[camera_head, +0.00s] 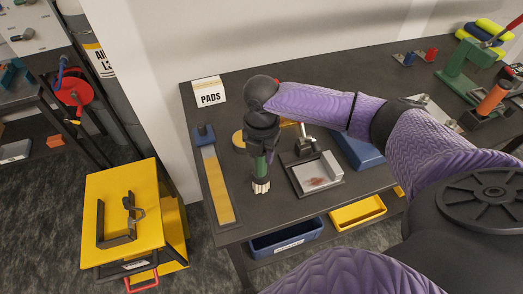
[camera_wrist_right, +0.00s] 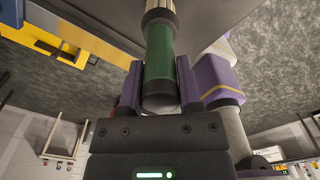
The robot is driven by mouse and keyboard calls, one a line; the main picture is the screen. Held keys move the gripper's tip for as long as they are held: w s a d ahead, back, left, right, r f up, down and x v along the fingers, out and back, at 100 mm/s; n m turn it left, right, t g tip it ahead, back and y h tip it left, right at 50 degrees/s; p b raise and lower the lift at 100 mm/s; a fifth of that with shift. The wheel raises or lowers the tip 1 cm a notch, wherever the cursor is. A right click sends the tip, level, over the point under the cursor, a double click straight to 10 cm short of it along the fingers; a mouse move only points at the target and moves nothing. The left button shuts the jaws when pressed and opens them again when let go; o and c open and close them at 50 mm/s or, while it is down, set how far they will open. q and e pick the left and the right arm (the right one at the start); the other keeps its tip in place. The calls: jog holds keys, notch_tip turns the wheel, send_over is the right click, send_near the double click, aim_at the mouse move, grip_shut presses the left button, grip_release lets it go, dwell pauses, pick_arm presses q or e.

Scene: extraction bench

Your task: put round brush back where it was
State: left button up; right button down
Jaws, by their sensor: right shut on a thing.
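The round brush has a green handle (camera_head: 260,166) and pale bristles (camera_head: 261,187). My right gripper (camera_head: 264,150) is shut on the handle and holds the brush upright, bristles down, over the dark bench (camera_head: 240,216) left of the stained tray. I cannot tell if the bristles touch the bench top. In the right wrist view the green handle (camera_wrist_right: 159,50) sits between the two fingers of my right gripper (camera_wrist_right: 158,82). My left gripper is not in view.
A grey tray (camera_head: 296,181) with a red-brown stain stands right of the brush. A yellow strip (camera_head: 216,188) lies left. A PADS box (camera_head: 209,92) stands behind. Blue (camera_head: 287,239) and yellow (camera_head: 358,212) bins hang at the front edge. A yellow cart (camera_head: 138,187) stands left.

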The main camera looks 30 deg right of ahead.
jog(key=shift+c, duration=1.4)
grip_release()
notch_tip(320, 180, up, 12)
jog(key=shift+d+r+p, duration=0.1)
jog(key=shift+p, duration=0.55)
